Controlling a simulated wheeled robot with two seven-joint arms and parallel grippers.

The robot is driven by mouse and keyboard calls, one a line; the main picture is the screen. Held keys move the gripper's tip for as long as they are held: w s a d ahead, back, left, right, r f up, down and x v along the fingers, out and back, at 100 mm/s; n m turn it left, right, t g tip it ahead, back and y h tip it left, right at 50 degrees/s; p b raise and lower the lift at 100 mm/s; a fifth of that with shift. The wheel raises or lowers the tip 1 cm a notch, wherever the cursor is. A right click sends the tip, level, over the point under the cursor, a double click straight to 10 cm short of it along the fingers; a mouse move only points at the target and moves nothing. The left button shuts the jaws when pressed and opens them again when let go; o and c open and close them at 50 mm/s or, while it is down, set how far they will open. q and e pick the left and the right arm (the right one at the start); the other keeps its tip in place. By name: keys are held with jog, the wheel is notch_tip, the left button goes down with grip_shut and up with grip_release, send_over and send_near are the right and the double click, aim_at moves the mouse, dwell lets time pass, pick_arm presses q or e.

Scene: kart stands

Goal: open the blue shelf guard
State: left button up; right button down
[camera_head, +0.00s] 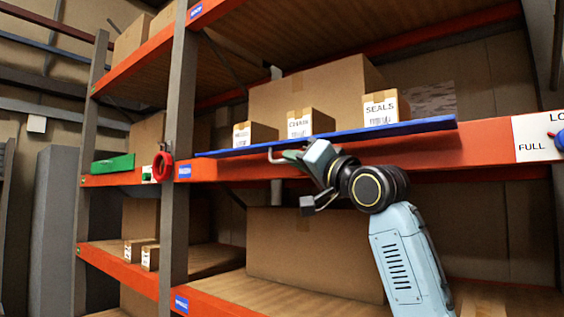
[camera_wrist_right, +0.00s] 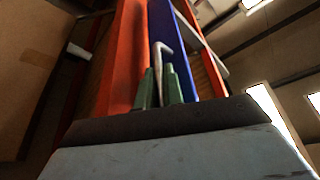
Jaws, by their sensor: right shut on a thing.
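The blue shelf guard (camera_head: 400,129) is a long thin bar along the front edge of the middle shelf, in front of small labelled boxes. Its pale bent handle (camera_head: 271,155) sticks out at the front, left of the middle. My right gripper (camera_head: 291,155) is at the handle, shut on it. In the right wrist view the green fingertips (camera_wrist_right: 160,88) stand on either side of the handle (camera_wrist_right: 161,58), with the blue guard (camera_wrist_right: 177,50) just behind. The fingers partly hide the handle's lower part. My left gripper is in neither view.
The orange shelf beam (camera_head: 352,153) runs just under the guard. A SEALS box (camera_head: 381,108) and other boxes stand behind it. A grey upright (camera_head: 180,95), red ring (camera_head: 162,167) and green guard (camera_head: 113,165) are left. A load sign (camera_head: 535,138) is right.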

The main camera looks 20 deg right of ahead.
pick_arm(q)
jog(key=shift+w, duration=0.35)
pick_arm(e)
jog(key=c, duration=1.8)
grip_release()
